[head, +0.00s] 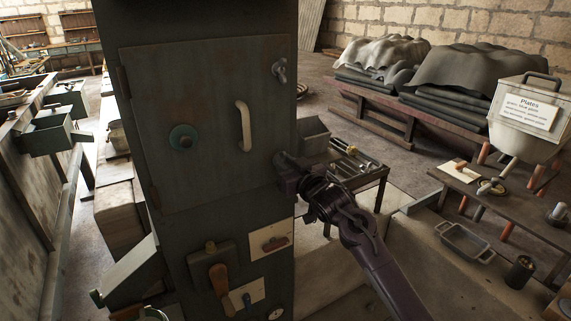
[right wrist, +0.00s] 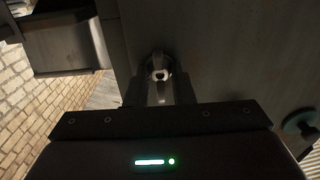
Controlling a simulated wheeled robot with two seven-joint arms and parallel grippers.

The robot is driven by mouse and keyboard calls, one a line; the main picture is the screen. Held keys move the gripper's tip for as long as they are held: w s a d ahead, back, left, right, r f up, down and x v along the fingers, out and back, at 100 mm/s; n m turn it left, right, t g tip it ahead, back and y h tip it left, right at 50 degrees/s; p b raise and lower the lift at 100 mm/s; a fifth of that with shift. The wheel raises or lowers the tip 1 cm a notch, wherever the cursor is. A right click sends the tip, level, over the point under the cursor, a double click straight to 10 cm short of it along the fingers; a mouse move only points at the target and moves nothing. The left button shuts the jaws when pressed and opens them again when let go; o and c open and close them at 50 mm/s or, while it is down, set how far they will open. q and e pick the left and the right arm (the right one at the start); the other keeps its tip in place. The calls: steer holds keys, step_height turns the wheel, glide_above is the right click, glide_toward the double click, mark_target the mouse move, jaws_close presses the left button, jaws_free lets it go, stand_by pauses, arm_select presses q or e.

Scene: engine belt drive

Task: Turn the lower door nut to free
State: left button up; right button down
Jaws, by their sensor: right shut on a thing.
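The dark green metal door (head: 215,110) of the tall cabinet is closed, with a pale curved handle (head: 243,126) and a round green knob (head: 183,137). The upper door nut (head: 280,70) shows at the door's upper right edge. My right gripper (head: 287,168) is at the lower right edge of the door, where it hides the lower door nut in the head view. In the right wrist view, the lower door nut (right wrist: 160,75) sits between the fingers of my right gripper (right wrist: 160,88), which is shut on it. My left gripper is not in view.
A grey open bin (head: 314,137) is fixed beside the cabinet, close to my right gripper. Below the door are a lever with an orange handle (head: 220,285) and a small panel (head: 271,238). A low bench (head: 500,200) stands at the right.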

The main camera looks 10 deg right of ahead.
steer(key=c, duration=1.3)
jaws_free()
steer(key=shift+o, duration=0.2)
steer(key=b+v, duration=0.2)
steer(key=v, duration=0.5)
steer(key=shift+s+d, duration=0.15)
steer(key=shift+s, duration=0.2)
